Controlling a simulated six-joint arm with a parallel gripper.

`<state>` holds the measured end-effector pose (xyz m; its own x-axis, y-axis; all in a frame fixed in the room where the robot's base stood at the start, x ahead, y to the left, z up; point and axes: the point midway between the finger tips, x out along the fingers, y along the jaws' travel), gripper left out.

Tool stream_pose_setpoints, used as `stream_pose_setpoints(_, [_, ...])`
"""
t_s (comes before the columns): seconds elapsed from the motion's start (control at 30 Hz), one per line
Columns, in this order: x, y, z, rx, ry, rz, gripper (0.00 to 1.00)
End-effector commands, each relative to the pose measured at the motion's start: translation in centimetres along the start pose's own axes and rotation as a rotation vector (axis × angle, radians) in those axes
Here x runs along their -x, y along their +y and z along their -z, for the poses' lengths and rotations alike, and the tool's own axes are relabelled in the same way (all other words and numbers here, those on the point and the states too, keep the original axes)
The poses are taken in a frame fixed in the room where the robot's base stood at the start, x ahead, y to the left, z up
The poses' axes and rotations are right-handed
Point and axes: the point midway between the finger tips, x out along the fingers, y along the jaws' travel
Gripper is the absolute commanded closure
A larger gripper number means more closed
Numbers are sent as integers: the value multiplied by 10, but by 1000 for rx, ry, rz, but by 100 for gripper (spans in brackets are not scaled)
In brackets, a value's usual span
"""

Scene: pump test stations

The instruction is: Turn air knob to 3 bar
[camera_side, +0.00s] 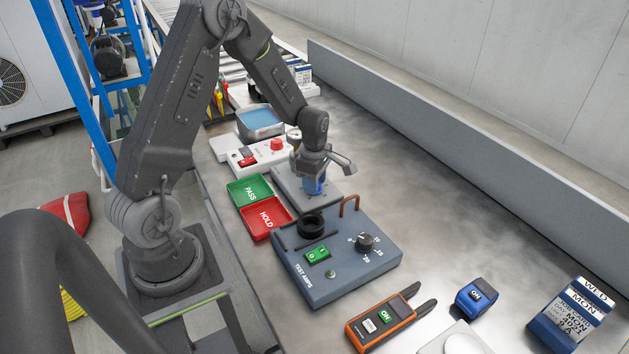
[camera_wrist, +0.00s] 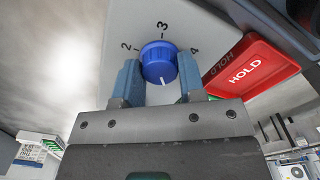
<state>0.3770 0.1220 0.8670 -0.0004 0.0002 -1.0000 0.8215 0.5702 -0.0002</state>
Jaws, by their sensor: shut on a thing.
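The blue air knob (camera_wrist: 158,62) sits on a light grey panel (camera_wrist: 122,22) marked 2, 3 and 4 in the wrist view. A short white line shows on the knob's lower part, on the side toward my gripper; I cannot tell which number the knob is set to. My gripper (camera_wrist: 160,80) is shut on the knob, one finger on each side. In the side view my gripper (camera_side: 315,177) points down over the grey plate (camera_side: 325,197), and the blue knob (camera_side: 315,187) shows only partly beneath it.
The green PASS tray (camera_side: 250,190) and red HOLD tray (camera_side: 267,217) lie left of the plate. The TEST AMPS box (camera_side: 335,280) with its copper-coloured loop stands close in front. An orange meter (camera_side: 385,318) lies nearer.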

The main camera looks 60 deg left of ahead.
Motion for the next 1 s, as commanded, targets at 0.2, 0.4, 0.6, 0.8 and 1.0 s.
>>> stream_pose_setpoints(0.2, [1, 0, -1, -196, -1, -1, 87])
stream_pose_setpoints(0.4, [1, 0, -1, -386, -1, -1, 87])
stream_pose_setpoints(0.6, [1, 0, -1, -576, -1, -1, 87])
stream_pose_setpoints(0.8, [1, 0, -1, -766, -1, -1, 87])
stream_pose_setpoints(1.0, [1, 0, -1, -956, -1, -1, 87])
